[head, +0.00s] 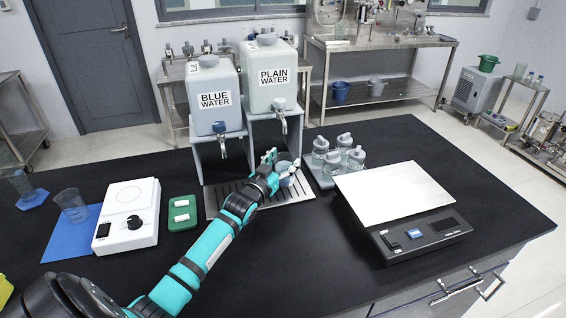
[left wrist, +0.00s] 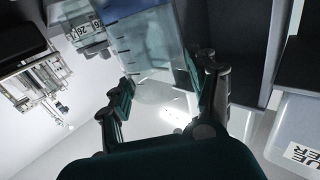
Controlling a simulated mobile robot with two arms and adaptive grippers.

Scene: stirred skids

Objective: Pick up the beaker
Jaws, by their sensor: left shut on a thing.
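My left gripper (head: 279,166) is over the right part of the metal drip tray (head: 222,207), below and close to the plain water tap. It is shut on a clear beaker (left wrist: 150,55), whose dark graduation marks show between the fingers in the left wrist view (left wrist: 165,80). In the head view the held beaker is partly hidden by the gripper and wrist, so I cannot tell whether it touches the tray. Another clear beaker (head: 72,205) stands on the blue mat (head: 70,236) at the left. My right gripper is not in view.
The blue water tank (head: 214,98) and plain water tank (head: 271,75) stand behind the tray. Capped bottles (head: 344,156) and a scale (head: 398,194) are to the right. A white stirrer (head: 127,215) and green holder (head: 182,212) are left.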

